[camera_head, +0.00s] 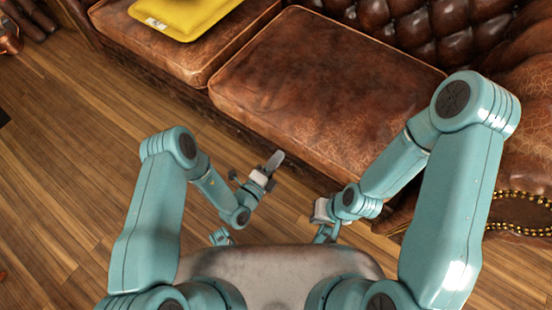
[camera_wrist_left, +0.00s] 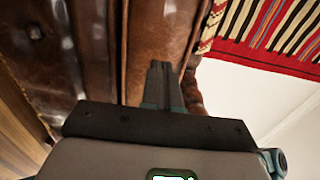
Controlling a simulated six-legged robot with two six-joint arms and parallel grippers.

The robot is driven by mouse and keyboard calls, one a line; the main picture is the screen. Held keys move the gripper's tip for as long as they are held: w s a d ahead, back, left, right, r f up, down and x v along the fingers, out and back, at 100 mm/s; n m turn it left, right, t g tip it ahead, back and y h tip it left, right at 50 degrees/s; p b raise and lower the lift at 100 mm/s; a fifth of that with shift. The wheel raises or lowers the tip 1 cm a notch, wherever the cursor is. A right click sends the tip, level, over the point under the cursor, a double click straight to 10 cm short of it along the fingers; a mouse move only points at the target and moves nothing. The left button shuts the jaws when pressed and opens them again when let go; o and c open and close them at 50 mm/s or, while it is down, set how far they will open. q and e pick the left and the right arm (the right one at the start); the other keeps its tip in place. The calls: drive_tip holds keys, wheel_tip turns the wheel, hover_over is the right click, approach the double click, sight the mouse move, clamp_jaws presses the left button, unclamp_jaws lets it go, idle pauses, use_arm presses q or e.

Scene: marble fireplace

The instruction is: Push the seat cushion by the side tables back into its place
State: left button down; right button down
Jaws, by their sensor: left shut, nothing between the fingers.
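The brown leather seat cushion (camera_head: 325,80) lies on the sofa in the middle of the head view. Which one the task means, I cannot tell; no side tables show clearly. My left gripper (camera_head: 273,163) is shut and empty, in front of the sofa's front edge and apart from the cushion in the picture. In the left wrist view its closed fingers (camera_wrist_left: 158,85) show against brown leather (camera_wrist_left: 150,30). My right gripper (camera_head: 322,212) is low by the sofa front, its fingers mostly hidden.
A yellow cushion (camera_head: 185,12) lies on the left seat cushion (camera_head: 165,50). The tufted backrest (camera_head: 440,40) and the studded right arm of the sofa (camera_head: 520,180) bound the seat. Wooden floor (camera_head: 80,150) is open at left. A striped red cloth (camera_wrist_left: 275,30) shows in the wrist view.

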sight(287, 146)
use_arm(q)
drive_tip(key=shift+w+d, duration=0.2)
drive_tip(key=shift+x, duration=2.1)
drive_tip(key=shift+p+v, duration=0.5)
drive_tip(key=shift+v, duration=1.35)
drive_tip(key=shift+s+a, duration=0.1)
drive_tip(key=shift+a, duration=0.05)
drive_tip(key=v, duration=1.3)
drive_tip(key=shift+s+p, duration=0.3)
drive_tip(key=shift+p, duration=0.05)
drive_tip(key=shift+a, duration=0.15)
